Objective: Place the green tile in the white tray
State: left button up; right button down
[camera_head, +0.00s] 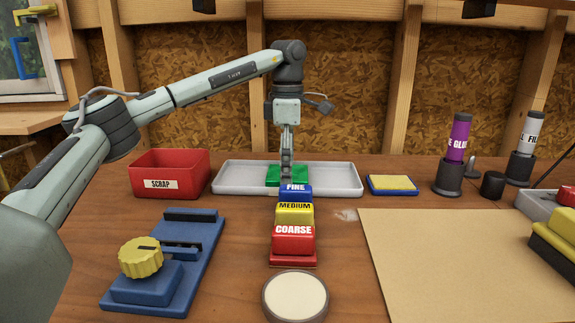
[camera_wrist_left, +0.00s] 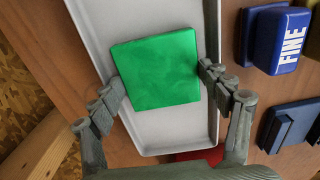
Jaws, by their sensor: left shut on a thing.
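The green tile (camera_head: 273,178) is a flat square held between the fingers of my left gripper (camera_head: 287,172). It also shows in the left wrist view (camera_wrist_left: 156,70), with a finger at each side edge. The white tray (camera_head: 233,180) is long and shallow and stands at the back of the bench. The tile is over the middle of the tray, within its long rims; the tray also shows under it in the wrist view (camera_wrist_left: 180,130). I cannot tell whether the tile touches the tray floor. My right gripper is not in view.
A red SCRAP bin (camera_head: 180,165) stands left of the tray, a yellow-topped blue pad (camera_head: 392,184) right of it. The blue FINE block (camera_head: 296,190), yellow MEDIUM block (camera_head: 294,215) and red COARSE block (camera_head: 293,240) stand in front. A tan board (camera_head: 465,260) lies at right.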

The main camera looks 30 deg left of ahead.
pick_arm(q)
jog(key=o, duration=1.2)
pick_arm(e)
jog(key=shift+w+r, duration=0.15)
pick_arm(q)
jog(key=shift+o, duration=0.2)
notch_tip(320, 180, up, 12)
jog(key=shift+r, duration=0.15)
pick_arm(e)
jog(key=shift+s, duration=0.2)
